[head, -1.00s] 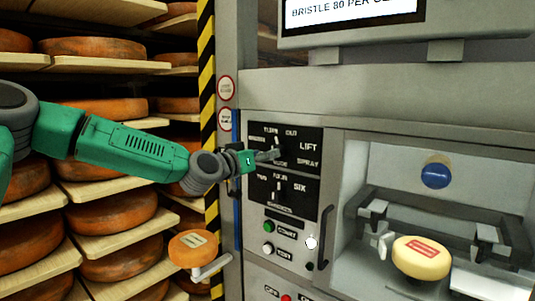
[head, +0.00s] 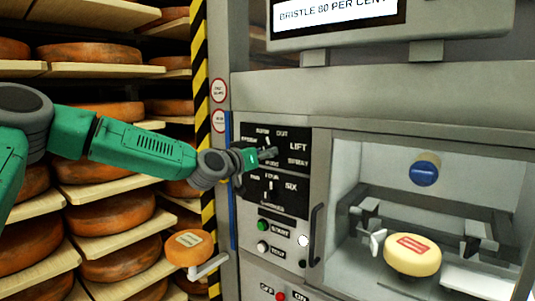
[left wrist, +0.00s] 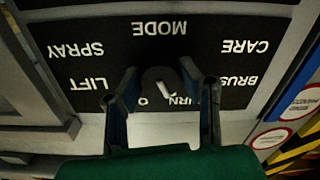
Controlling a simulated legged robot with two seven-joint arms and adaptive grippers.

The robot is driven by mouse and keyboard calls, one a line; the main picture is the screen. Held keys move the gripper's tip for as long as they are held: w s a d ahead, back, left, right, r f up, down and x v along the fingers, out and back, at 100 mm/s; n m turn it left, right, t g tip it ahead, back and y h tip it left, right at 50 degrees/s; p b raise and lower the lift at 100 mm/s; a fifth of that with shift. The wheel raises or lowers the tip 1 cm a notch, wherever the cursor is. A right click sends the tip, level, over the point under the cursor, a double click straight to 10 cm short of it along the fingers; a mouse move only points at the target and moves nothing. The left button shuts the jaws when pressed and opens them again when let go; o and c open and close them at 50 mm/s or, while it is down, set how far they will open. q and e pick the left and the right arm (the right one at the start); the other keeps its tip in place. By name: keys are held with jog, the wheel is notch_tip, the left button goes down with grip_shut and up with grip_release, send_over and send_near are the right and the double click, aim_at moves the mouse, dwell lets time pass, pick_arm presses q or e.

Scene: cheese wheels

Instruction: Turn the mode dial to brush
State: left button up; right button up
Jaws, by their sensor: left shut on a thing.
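The mode dial (left wrist: 163,78) is a dark round knob with a white pointer mark on the black mode panel (left wrist: 230,22). In the left wrist view, where the lettering is upside down, the labels CARE, BRUSH, TURN, OUT, LIFT and SPRAY ring it. The mark points down in that picture, toward TURN. My left gripper (left wrist: 162,92) has one finger on each side of the dial and is shut on it. In the head view the left gripper (head: 267,154) reaches the panel from the left and covers much of the dial. My right gripper is not in view.
A second dial panel (head: 289,202), a green button (head: 263,226) and a handle (head: 317,235) are close below and right. A yellow cheese wheel (head: 411,258) sits in the machine bay at right. A screen (head: 337,10) is above. Cheese shelves (head: 106,193) stand left.

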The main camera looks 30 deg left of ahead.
pick_arm(q)
jog(key=shift+a+f+n+b, duration=0.1)
jog(key=shift+a+n+b, duration=0.1)
jog(key=shift+n+b, duration=0.25)
jog(key=shift+a+n, duration=0.1)
jog(key=shift+n, duration=0.15)
jog(key=shift+n+b, duration=2.55)
jog(key=shift+n, duration=0.95)
jog(key=o, duration=1.1)
